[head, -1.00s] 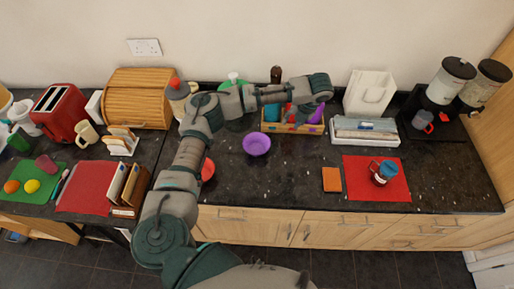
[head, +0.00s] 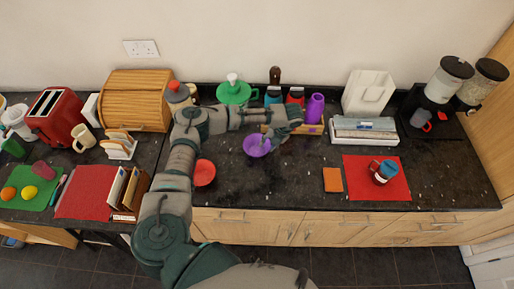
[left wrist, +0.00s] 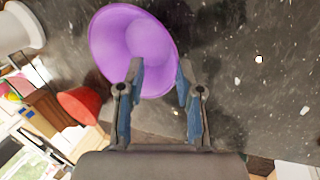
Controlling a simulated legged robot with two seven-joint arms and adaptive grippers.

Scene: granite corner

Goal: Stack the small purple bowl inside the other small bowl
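The small purple bowl (head: 254,147) stands upright on the dark granite counter, and fills the upper left of the left wrist view (left wrist: 115,45). A small red bowl (head: 204,173) stands in front and to the left of it, partly hidden by my left arm; its red side shows in the left wrist view (left wrist: 80,103). My left gripper (head: 277,139) is at the purple bowl's right rim. In the left wrist view its fingers (left wrist: 161,72) are apart, one over the bowl and the other outside the rim. I cannot tell whether they touch it. My right gripper is out of view.
A wooden caddy (head: 312,129) with a purple cup (head: 315,108) and bottles stands behind the gripper. A green lidded thing (head: 236,92) is at the back. An orange sponge-like block (head: 333,180) and red mat (head: 400,188) lie right. The counter between is clear.

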